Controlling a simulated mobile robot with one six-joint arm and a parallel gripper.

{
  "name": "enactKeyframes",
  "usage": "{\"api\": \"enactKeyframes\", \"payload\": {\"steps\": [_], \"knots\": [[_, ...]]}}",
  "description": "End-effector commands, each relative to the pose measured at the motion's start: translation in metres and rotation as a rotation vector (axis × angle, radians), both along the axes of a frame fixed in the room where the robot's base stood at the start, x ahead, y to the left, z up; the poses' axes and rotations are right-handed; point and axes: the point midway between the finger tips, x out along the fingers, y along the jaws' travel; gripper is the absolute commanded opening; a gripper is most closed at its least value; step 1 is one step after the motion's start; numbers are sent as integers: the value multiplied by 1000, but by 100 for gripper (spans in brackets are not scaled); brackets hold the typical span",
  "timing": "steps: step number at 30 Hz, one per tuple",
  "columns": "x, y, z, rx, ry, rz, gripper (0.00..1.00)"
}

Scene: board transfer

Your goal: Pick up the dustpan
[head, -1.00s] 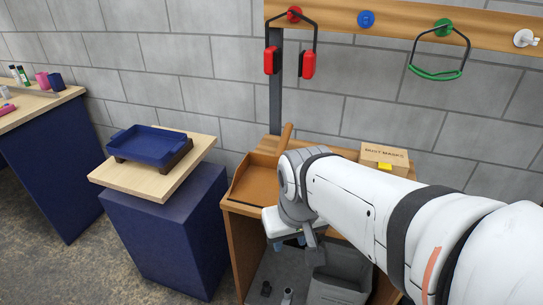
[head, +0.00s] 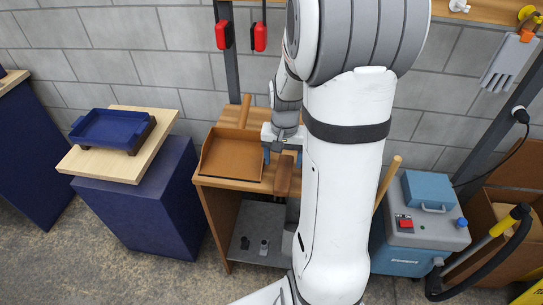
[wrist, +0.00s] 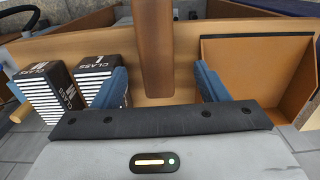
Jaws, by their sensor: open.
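An orange-brown pan (head: 231,156), which looks like the dustpan, lies on the wooden cabinet top; a wooden rod (head: 245,110) stands up at its back edge. Part of the pan (wrist: 258,75) shows at right in the wrist view. My gripper (head: 283,158) is just right of the pan in the head view, open, with blue fingers apart. A darker brown bar (head: 284,177) lies below it on the cabinet. In the wrist view a brown bar (wrist: 153,50) runs between the open fingers (wrist: 163,85), with gaps on both sides. I cannot tell whether it belongs to the dustpan.
A blue tray (head: 110,130) rests on a light board over a blue pedestal at left. A blue-grey machine (head: 420,225) with a hose stands right of my arm. Striped blocks (wrist: 97,75) lie left in the wrist view. Red ear muffs (head: 260,37) hang above the cabinet.

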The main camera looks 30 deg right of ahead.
Motion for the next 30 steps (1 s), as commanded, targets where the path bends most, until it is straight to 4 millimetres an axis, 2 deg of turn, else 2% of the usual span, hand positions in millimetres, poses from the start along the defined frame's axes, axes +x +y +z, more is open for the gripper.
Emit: {"api": "enactKeyframes", "payload": {"steps": [11, 19, 24, 30], "knots": [[-1, -3, -37, 4, 11, -14, 67], [-3, -2, -73, 3, 10, -13, 67], [-2, -2, -81, 2, 6, -12, 67], [-2, -2, -81, 2, 6, -11, 66]]}}
